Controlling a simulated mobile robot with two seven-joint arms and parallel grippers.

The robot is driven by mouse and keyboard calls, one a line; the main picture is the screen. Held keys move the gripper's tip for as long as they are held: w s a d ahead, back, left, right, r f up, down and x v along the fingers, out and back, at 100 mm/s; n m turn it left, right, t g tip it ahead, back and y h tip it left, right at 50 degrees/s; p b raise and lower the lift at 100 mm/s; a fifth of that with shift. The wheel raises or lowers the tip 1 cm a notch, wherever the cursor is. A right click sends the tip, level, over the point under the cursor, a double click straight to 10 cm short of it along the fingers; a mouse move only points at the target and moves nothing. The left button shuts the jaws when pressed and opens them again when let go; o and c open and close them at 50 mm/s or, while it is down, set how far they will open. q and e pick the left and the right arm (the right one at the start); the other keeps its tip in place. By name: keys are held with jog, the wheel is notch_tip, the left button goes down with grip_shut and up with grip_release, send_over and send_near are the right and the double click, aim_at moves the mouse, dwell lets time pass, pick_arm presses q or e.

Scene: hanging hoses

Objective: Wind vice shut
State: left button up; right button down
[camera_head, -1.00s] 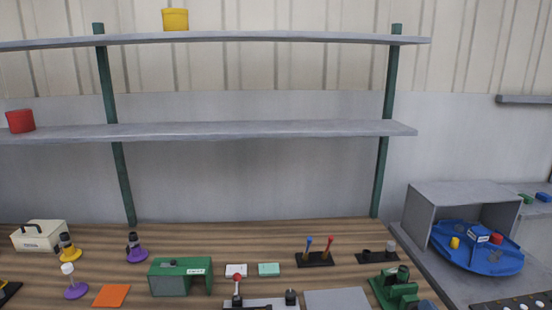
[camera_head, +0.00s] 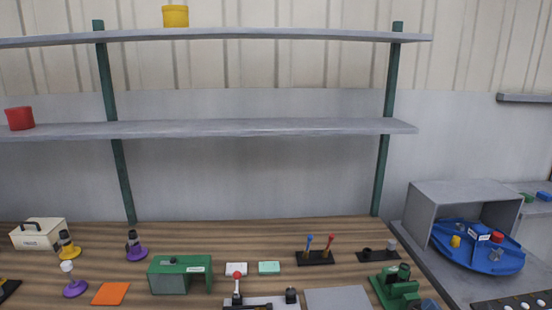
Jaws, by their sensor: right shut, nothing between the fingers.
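The green vice (camera_head: 396,287) stands near the right front of the wooden bench, its lower part close to the bottom edge of the head view. The gap between its jaws is too small to judge. A small grey-blue tip at the bottom edge, just right of the vice, seems to be my right gripper (camera_head: 429,304). It is shut with nothing visible in it, and most of it is cut off by the frame. Whether it touches the vice or its handle cannot be told. My left gripper is not in view.
Left of the vice lie a grey plate (camera_head: 338,299) and a base with a red-knobbed lever (camera_head: 237,287). Behind are a black two-lever box (camera_head: 315,258) and a dark pegged block (camera_head: 378,256). A blue turntable (camera_head: 470,258) stands right, under a grey hood.

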jog(key=shift+w+d+r+h, duration=0.1)
jog(key=shift+d+r+h, duration=0.05)
jog(key=shift+d, duration=0.3)
jog(key=shift+w+d+r+h, duration=0.1)
jog(key=shift+d+r+h, duration=0.05)
jog(key=shift+d, duration=0.3)
jog(key=s, duration=0.5)
jog(key=shift+s+f, duration=0.1)
jog(key=shift+f, duration=0.25)
